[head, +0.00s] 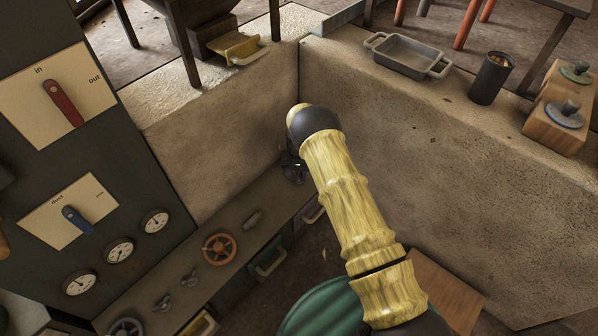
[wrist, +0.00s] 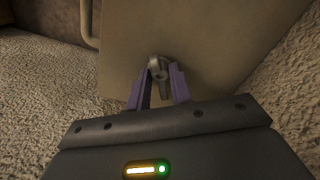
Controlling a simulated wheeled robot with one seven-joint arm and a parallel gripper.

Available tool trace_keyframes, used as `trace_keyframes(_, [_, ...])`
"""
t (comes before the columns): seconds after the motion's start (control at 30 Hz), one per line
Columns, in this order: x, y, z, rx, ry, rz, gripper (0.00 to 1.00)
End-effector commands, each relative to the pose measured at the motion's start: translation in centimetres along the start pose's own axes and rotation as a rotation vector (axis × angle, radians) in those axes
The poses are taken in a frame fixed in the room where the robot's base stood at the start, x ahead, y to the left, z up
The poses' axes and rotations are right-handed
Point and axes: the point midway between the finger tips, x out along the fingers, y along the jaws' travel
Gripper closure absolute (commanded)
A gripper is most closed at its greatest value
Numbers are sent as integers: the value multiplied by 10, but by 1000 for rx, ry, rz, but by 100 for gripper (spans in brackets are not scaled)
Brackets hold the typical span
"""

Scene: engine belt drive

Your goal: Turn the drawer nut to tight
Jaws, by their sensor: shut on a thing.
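In the wrist view, the drawer nut (wrist: 157,66) is a small grey metal piece with a rounded head and a lug pointing down. It sits on a plain beige panel (wrist: 215,45). My gripper (wrist: 159,84) has its two purple fingers on either side of the nut and is shut on it. The lower part of the nut is partly hidden between the fingers. In the head view, my yellow arm reaches down to the corner by the low bench, and the gripper is mostly hidden behind the arm. I cannot read how tight the nut is.
A bar handle (wrist: 88,22) is at the upper left of the wrist view. In the head view, an orange handwheel (head: 220,249) and wing-shaped fittings (head: 190,278) line the bench. Stone walls (head: 440,140) close in the corner. A grey tray (head: 408,56) and dark cup (head: 491,78) stand on the ledge.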

Motion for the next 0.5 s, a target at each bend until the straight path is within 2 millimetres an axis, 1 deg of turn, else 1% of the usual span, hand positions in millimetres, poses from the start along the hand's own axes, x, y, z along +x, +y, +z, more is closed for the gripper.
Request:
trace_keyframes(0.2, [-1, 1, 0, 205, 1, 2, 100])
trace_keyframes(0.5, [-1, 1, -1, 441, 3, 1, 100])
